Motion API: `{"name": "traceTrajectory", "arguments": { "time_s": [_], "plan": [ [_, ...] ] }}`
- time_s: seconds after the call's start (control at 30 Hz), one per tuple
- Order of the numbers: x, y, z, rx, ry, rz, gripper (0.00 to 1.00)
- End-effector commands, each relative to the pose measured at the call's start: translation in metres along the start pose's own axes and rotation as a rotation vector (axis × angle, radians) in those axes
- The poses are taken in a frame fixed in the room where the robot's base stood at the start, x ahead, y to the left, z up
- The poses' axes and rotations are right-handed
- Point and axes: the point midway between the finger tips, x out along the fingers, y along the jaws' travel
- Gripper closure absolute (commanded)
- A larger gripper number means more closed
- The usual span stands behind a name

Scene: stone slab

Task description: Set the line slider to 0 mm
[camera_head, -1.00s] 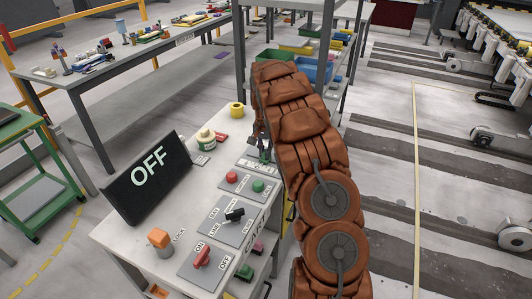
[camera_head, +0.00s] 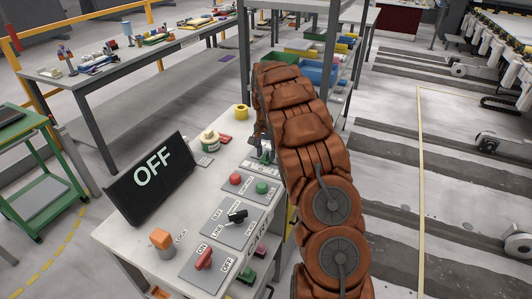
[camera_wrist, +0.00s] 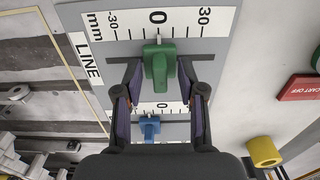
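The line slider's green knob (camera_wrist: 160,66) sits on a grey panel (camera_wrist: 95,52) in the wrist view. Its white pointer lies at, or very close to, the 0 mark of the mm scale (camera_wrist: 158,20), which runs from -30 to 30. In the head view, my arm hides part of the slider, and the fingers show small (camera_head: 264,150) beside the arm.
A second slider with a blue knob (camera_wrist: 149,127) lies below the green one in the wrist view. The bench (camera_head: 120,245) also carries a black OFF display (camera_head: 150,172), red and green buttons, switches and a yellow roll (camera_head: 241,111).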

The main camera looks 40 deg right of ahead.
Motion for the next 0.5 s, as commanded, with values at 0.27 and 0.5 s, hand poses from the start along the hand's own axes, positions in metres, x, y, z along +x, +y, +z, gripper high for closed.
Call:
{"name": "traceTrajectory", "arguments": {
  "time_s": [0.27, 0.5],
  "plan": [
    [-0.028, -0.001, 0.000, -0.001, 0.003, -0.002, 0.60],
    [-0.076, -0.001, 0.000, -0.001, 0.002, -0.002, 0.60]
  ]
}}
